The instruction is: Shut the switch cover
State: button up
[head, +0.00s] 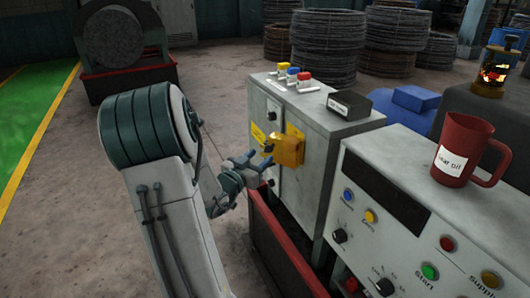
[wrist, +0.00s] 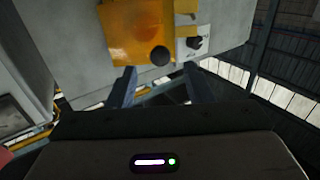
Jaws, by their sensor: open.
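The yellow switch cover (head: 288,149) is on the side of the grey cabinet and stands out from its face, apparently swung open. In the wrist view the cover (wrist: 132,38) fills the upper middle, with a round black knob (wrist: 160,56) near its lower right corner. A dark rotary switch (wrist: 196,43) on a pale plate shows uncovered just right of it. My gripper (head: 258,161) is close in front of the cover, open and empty. In the wrist view its two fingers (wrist: 162,84) are spread below the black knob; I cannot tell whether either touches the cover.
The grey cabinet (head: 325,175) carries coloured levers (head: 292,75) and a black box (head: 349,105) on top. A control console (head: 400,215) with a red mug (head: 462,150) stands at right. A red-rimmed trough (head: 285,245) lies below my gripper. Open floor is at left.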

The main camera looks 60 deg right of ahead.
aim_at(267, 149)
jog(key=shift+s+d, duration=0.1)
jog(key=shift+d, duration=1.95)
grip_shut()
jog(key=shift+w, duration=0.2)
